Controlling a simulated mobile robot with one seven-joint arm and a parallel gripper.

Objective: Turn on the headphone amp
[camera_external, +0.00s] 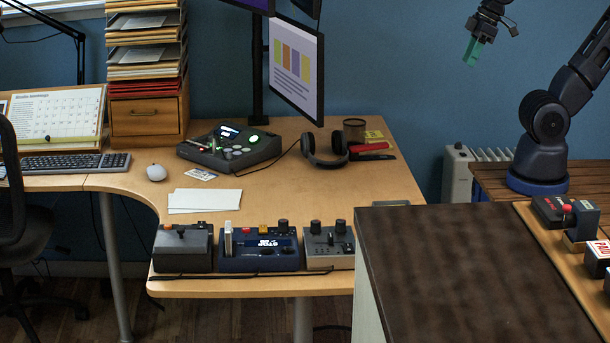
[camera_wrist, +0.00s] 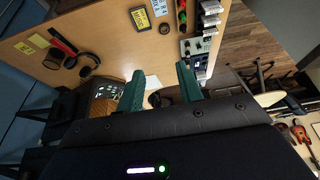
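I cannot tell for sure which device is the headphone amp. On the front edge of the desk stand a grey box with a lever (camera_external: 183,247), a blue unit with a lit display (camera_external: 265,250) and a grey unit with knobs (camera_external: 329,247). Farther back is a black console (camera_external: 232,147) with a glowing green button. Black headphones (camera_external: 325,150) lie to its right and also show in the wrist view (camera_wrist: 82,64). My gripper (camera_external: 472,52) hangs empty in the air, right of the desk and well above it. Its green fingers are apart in the wrist view (camera_wrist: 160,88).
A mouse (camera_external: 156,172), keyboard (camera_external: 75,163) and white papers (camera_external: 205,200) lie on the desk. A monitor (camera_external: 296,70) and a paper-stacked drawer box (camera_external: 148,118) rise at the back. A dark-topped cabinet (camera_external: 470,270) fills the front right.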

